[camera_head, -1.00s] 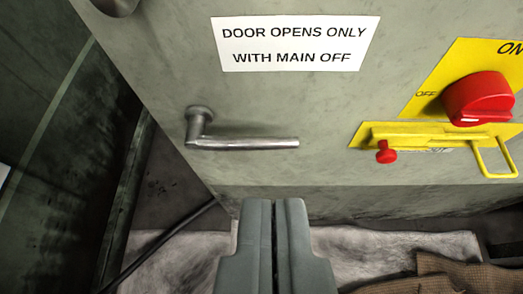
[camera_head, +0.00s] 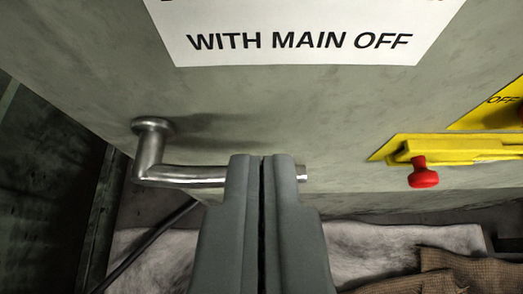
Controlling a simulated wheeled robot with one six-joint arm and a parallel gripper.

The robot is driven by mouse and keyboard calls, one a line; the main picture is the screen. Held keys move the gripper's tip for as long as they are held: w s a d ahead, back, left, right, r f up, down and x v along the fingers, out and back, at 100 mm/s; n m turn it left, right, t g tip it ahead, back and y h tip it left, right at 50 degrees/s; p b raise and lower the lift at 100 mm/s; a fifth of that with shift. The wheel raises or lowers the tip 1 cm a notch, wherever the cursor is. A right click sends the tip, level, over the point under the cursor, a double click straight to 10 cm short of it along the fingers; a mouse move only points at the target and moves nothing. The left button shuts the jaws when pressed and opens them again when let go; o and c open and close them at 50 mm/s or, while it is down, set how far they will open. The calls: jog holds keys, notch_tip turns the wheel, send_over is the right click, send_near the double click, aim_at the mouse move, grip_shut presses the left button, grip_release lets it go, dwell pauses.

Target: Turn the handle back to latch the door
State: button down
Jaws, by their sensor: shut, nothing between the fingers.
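The metal lever handle (camera_head: 185,173) is on the grey-green door (camera_head: 290,110). Its round pivot is at the upper left and its bar runs right, about level in the picture. My gripper (camera_head: 262,160) is shut and empty. Its fingertips overlap the bar near its free end and hide part of it; only the tip shows to their right. I cannot tell whether the fingers touch the bar.
A white sign (camera_head: 300,35) is on the door above the handle. A yellow latch bar (camera_head: 450,149) with a red knob (camera_head: 423,175) is at the right. Pale cloth (camera_head: 405,238) and brown sacking (camera_head: 470,275) lie below. A dark wall (camera_head: 45,190) is at the left.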

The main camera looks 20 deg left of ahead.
jog(key=shift+w+a+f, duration=0.1)
jog(key=shift+w+f, duration=0.1)
jog(key=shift+f, duration=0.5)
jog(key=shift+w+a+f, duration=0.1)
jog(key=shift+w+f, duration=0.15)
jog(key=shift+f, duration=0.5)
jog(key=shift+w+f, duration=0.2)
jog(key=shift+f, duration=0.5)
